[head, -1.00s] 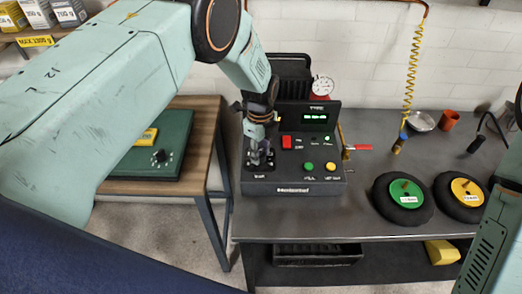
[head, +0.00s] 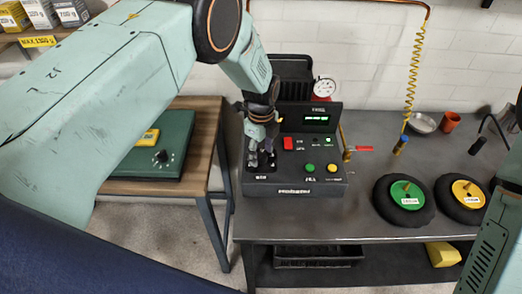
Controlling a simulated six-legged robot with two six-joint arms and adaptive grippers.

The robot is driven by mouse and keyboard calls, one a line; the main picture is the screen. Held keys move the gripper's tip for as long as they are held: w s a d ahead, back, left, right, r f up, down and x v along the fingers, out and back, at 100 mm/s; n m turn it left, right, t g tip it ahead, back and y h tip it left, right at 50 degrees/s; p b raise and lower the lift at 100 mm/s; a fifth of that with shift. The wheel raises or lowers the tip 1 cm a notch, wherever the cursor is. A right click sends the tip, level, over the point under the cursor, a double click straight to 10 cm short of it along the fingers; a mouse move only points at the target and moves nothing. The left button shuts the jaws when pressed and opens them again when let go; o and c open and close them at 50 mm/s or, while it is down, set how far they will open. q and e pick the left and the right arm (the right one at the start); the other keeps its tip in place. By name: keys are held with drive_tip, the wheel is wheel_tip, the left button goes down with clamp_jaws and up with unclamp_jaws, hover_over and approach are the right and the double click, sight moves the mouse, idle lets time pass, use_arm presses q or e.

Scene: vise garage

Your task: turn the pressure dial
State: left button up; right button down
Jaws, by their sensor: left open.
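A dark control box (head: 292,186) stands on the grey workbench. It has a lit green display (head: 309,119), a red switch (head: 287,143), and green and yellow buttons. I cannot tell whether the fingers touch anything. My right gripper is out of view.
A green-topped device with a black knob (head: 160,156) stands on the wooden table (head: 207,140) at left. Two black wheels with green (head: 407,194) and yellow (head: 467,193) hubs lie on the workbench at right. A yellow coiled hose (head: 411,85) hangs behind them.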

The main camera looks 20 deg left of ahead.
sight(261, 153)
use_arm(q)
drive_tip(key=shift+r, duration=0.2)
wheel_tip(261, 153, up, 12)
drive_tip(key=shift+f, duration=0.2)
idle(0.4)
